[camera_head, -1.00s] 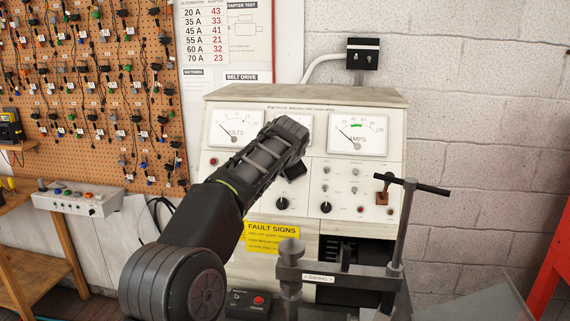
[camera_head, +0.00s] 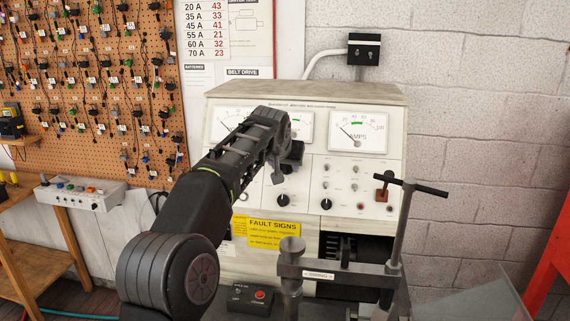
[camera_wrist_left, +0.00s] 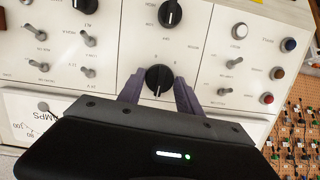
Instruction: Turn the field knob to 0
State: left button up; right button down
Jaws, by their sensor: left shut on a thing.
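The white test bench (camera_head: 305,180) has a VOLTS and an AMPS dial above panels of knobs and switches. My left gripper (camera_head: 286,165) reaches the middle panel, covering part of the VOLTS dial and the upper knob there. In the left wrist view, my gripper's purple fingers (camera_wrist_left: 158,88) stand on either side of the black field knob (camera_wrist_left: 159,78) and are shut on it. The knob's white mark points down in that view. Its scale marks are too small to read. A second black knob (camera_wrist_left: 170,12) shows beyond it, free. My right gripper is not in view.
A T-handled clamp (camera_head: 398,240) stands in front of the bench at the right. A small switch box with a red button (camera_head: 259,295) sits low in front. Toggle switches (camera_wrist_left: 88,40) and coloured buttons (camera_wrist_left: 289,44) flank the gripped knob.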

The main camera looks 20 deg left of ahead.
pick_arm(q)
jog(key=shift+f+n, duration=0.15)
jog(key=shift+n, duration=0.25)
jog(key=o, duration=1.4)
jog(key=shift+c, duration=0.2)
jog(key=shift+s+r, duration=0.1)
jog(key=shift+r, duration=0.1)
jog(key=b+v, duration=0.2)
jog(key=v, duration=0.5)
jog(key=shift+s+r, duration=0.15)
jog(key=shift+s, duration=0.05)
